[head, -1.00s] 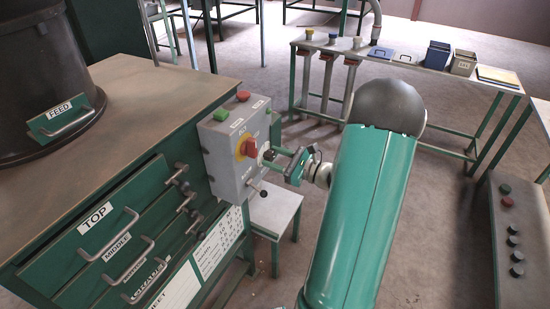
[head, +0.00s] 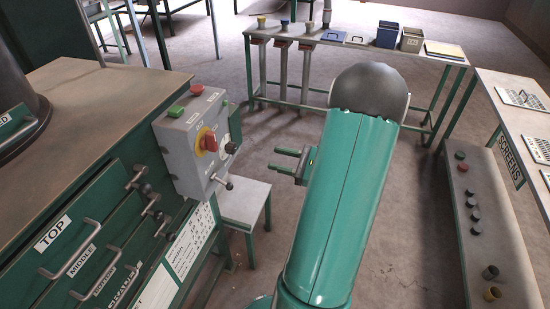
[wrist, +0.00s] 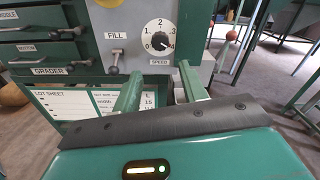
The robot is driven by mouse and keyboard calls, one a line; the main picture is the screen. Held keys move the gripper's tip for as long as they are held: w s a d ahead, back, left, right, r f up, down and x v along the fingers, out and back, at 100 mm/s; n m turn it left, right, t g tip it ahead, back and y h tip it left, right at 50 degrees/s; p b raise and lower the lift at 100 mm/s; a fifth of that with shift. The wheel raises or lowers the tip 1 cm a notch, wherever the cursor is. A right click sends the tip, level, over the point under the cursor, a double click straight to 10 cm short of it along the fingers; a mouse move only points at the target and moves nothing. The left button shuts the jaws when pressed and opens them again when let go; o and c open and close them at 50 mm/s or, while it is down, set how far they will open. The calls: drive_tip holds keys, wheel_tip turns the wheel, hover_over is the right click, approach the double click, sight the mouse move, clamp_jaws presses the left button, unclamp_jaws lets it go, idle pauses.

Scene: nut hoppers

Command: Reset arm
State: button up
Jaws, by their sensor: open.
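My gripper (head: 288,163) is open and empty in the head view, to the right of the grey control box (head: 181,158) and apart from it. In the wrist view the two green fingers of my gripper (wrist: 161,70) point toward the box, with a clear gap between them. The speed dial (wrist: 159,40), marked 0 to 4, and the fill lever (wrist: 115,62) show beyond the fingers. The head view also shows the box's red rotary switch (head: 207,140) on a yellow plate, with a green button (head: 176,111) and a red button (head: 197,90) on top.
The green drawer cabinet (head: 88,210) stands left, with a small stool (head: 244,203) beside it. A back bench (head: 360,44) holds bins and trays. A screens table (head: 520,120) and a grey button panel (head: 495,245) stand right. Open floor lies between.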

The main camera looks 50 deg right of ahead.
idle(0.4)
drive_tip(key=w+a+r+n+g+y, duration=0.25)
drive_tip(key=a+n+g, duration=0.4)
drive_tip(key=a, duration=0.55)
drive_tip(key=w+a+r+n+g+y, duration=0.1)
drive_tip(key=a+r+n+g, duration=0.45)
drive_tip(key=a, duration=0.75)
drive_tip(key=s+a+r+n+h, duration=0.6)
drive_tip(key=a+n+h, duration=0.3)
drive_tip(key=n, duration=0.8)
drive_tip(key=shift+s+a+r+t+h, duration=0.2)
drive_tip(key=shift+s+a+t+h, duration=0.15)
drive_tip(key=shift+s+a, duration=0.4)
drive_tip(key=shift+w+a, duration=0.1)
drive_tip(key=shift+w, duration=0.05)
